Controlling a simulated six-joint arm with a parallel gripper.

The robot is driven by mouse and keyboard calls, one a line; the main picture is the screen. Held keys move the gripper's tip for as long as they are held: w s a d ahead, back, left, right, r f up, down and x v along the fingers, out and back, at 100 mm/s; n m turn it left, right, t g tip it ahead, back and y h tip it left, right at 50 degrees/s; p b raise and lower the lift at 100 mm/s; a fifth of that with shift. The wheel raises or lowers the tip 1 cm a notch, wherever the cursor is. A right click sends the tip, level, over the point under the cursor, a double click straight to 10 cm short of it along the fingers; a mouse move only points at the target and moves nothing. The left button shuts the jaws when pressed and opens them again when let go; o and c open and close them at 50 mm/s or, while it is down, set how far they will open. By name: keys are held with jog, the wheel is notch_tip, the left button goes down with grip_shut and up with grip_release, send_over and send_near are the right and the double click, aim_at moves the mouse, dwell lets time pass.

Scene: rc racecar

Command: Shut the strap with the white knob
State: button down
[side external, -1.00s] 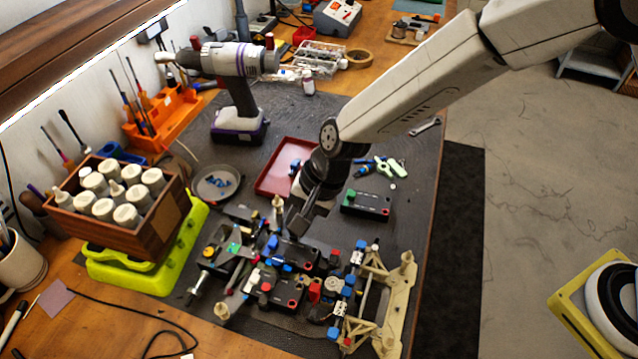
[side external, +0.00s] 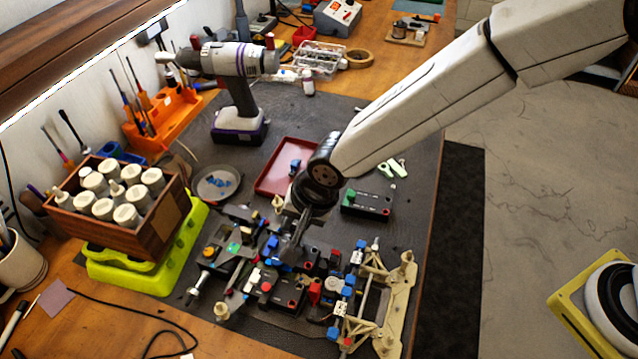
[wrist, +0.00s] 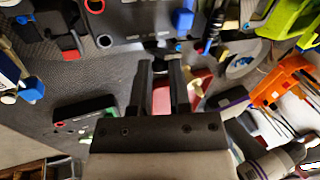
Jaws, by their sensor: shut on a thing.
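The racecar chassis (side external: 372,313) lies on the dark mat, crowded with small modules and coloured knobs. A white knob (side external: 254,275) stands among its left-middle parts. My gripper (side external: 287,260) points down into the middle of the chassis, right of a blue part (side external: 272,243). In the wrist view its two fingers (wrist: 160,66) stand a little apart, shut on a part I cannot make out. The strap is not clear.
A red tray (side external: 270,181) and a black box with a green button (side external: 367,203) lie behind the chassis. A drill (side external: 238,125), a grey dish (side external: 216,198) and a wooden bottle box (side external: 158,232) stand to the left.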

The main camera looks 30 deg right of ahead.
jog(key=shift+s+a+n+t+h, duration=0.15)
jog(key=shift+s+a+t+h, duration=0.15)
jog(key=shift+t+h, duration=0.3)
jog(key=shift+s+a+n+t+h, duration=0.15)
jog(key=shift+s+a+t+h, duration=0.1)
jog(key=shift+t+h, duration=0.3)
jog(key=shift+s+a+f+t+h, duration=0.1)
jog(key=shift+s+a+t+h, duration=0.05)
jog(key=shift+t+h, duration=0.3)
jog(key=shift+s+a+f+t+h, duration=0.1)
jog(key=shift+a+t+h, duration=0.05)
jog(key=shift+t+h, duration=0.2)
dwell(0.5)
jog(key=c, duration=0.6)
grip_release()
jog(key=shift+v, duration=3.85)
